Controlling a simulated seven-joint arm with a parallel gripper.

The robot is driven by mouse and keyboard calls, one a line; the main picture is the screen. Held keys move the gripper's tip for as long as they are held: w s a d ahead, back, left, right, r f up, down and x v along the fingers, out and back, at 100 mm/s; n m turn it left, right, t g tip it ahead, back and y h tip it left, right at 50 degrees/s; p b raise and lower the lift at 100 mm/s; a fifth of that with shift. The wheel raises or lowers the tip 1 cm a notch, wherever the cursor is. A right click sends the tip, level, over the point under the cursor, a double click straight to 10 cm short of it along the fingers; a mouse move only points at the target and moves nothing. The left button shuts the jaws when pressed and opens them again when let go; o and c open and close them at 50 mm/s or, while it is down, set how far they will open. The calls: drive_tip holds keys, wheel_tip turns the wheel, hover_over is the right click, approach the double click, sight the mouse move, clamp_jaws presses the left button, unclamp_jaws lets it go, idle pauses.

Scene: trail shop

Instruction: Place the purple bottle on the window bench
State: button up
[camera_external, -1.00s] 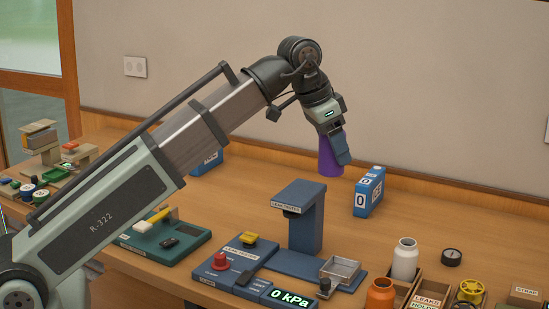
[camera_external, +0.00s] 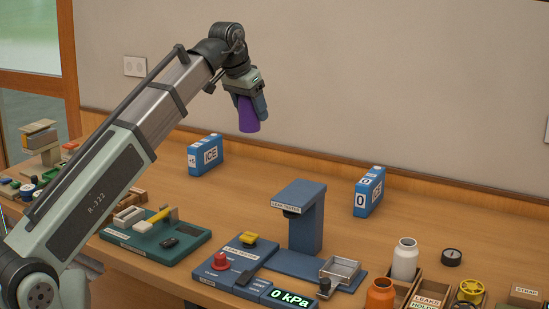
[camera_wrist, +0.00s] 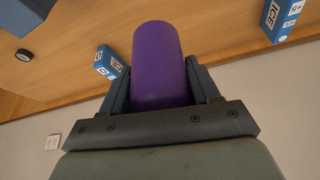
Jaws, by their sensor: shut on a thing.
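The purple bottle (camera_external: 249,116) is held in the air above the back of the wooden bench top, and it also shows in the wrist view (camera_wrist: 158,62). My gripper (camera_external: 252,104) is shut on it, with one finger on each side in the wrist view (camera_wrist: 160,90). Its upper part is hidden by the gripper in the external view. I cannot tell which part of the bench (camera_external: 262,190) is the window bench; window panes (camera_external: 30,38) show at the far left.
A blue ICE box (camera_external: 206,155) stands below the bottle to the left. Another blue box (camera_external: 369,192) stands at the right. A blue leak tester (camera_external: 305,215) rises in the middle. A green board (camera_external: 150,243) and a white bottle (camera_external: 405,259) are nearer the front.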

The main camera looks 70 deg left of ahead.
drive_tip(key=s+a+n+g+y, duration=0.1)
drive_tip(key=s+a+n, duration=0.4)
drive_tip(key=s+a, duration=1.1)
drive_tip(key=s+a+n+g+y, duration=0.15)
drive_tip(key=s+a+n, duration=0.25)
drive_tip(key=s+a, duration=1.25)
drive_tip(key=shift+s+d+f, duration=0.65)
drive_tip(key=shift+f, duration=3.35)
drive_tip(key=shift+s+d+f, duration=0.65)
drive_tip(key=shift+s+f, duration=0.05)
drive_tip(key=shift+f, duration=3.25)
drive_tip(key=shift+s+d+f, duration=0.65)
drive_tip(key=shift+f, duration=3.35)
drive_tip(key=shift+f+h, duration=0.15)
drive_tip(key=shift+h, duration=0.1)
drive_tip(key=o, duration=1.2)
